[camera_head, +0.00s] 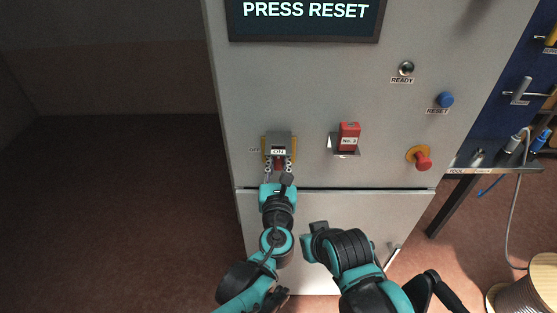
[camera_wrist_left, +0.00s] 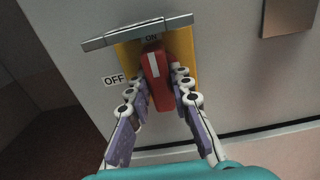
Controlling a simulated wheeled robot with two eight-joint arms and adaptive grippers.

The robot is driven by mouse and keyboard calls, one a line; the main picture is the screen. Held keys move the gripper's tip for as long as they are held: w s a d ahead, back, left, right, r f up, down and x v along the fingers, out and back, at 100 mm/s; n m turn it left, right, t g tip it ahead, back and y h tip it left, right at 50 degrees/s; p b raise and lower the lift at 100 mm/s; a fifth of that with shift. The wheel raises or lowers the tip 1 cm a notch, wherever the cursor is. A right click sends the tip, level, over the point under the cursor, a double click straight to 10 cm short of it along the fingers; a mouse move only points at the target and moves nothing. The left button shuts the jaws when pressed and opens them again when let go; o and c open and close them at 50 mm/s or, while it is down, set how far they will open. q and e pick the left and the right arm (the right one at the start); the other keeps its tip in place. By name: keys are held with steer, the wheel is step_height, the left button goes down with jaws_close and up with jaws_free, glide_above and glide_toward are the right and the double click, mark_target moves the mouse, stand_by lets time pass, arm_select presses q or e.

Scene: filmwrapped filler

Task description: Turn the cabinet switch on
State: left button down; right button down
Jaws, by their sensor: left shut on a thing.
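The cabinet switch has a red handle with a white stripe (camera_wrist_left: 155,70) on a yellow plate (camera_wrist_left: 186,65). The handle stands nearly upright, its top just under the ON label; the OFF label (camera_wrist_left: 115,79) is to its left. In the head view, the yellow plate (camera_head: 265,146) sits low on the cabinet front (camera_head: 300,90) under a grey hood. My left gripper (camera_wrist_left: 160,88) is shut on the red handle, with a finger on each side. It also shows in the head view (camera_head: 279,166). My right gripper's teal base (camera_head: 308,247) is below and right, apart from the switch; its fingers are hidden.
A red No. 2 block (camera_head: 349,132) is right of the switch. Further right are a red mushroom button (camera_head: 423,161), a blue RESET button (camera_head: 445,99) and a READY lamp (camera_head: 406,69). The display (camera_head: 305,12) reads PRESS RESET. Floor left of the cabinet is clear.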

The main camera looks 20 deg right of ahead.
arm_select(q)
steer(key=c, duration=1.4)
jaws_free()
steer(key=shift+w, duration=0.1)
steer(key=shift+o, duration=0.2)
steer(key=v, duration=1.2)
steer(key=w+a+f+n+g+y, duration=0.1)
steer(key=a+f+n+g+y, duration=0.25)
steer(key=a+n, duration=0.7)
steer(key=w+a+f+n+g+y, duration=0.2)
steer(key=a+f+n+y, duration=0.2)
steer(key=a+n, duration=0.7)
steer(key=s+a+f+n+g+h, duration=0.2)
steer(key=s+a+n, duration=0.6)
steer(key=n, duration=1)
steer(key=s+f+g, duration=0.1)
steer(key=f+g, duration=0.1)
steer(key=g, duration=0.1)
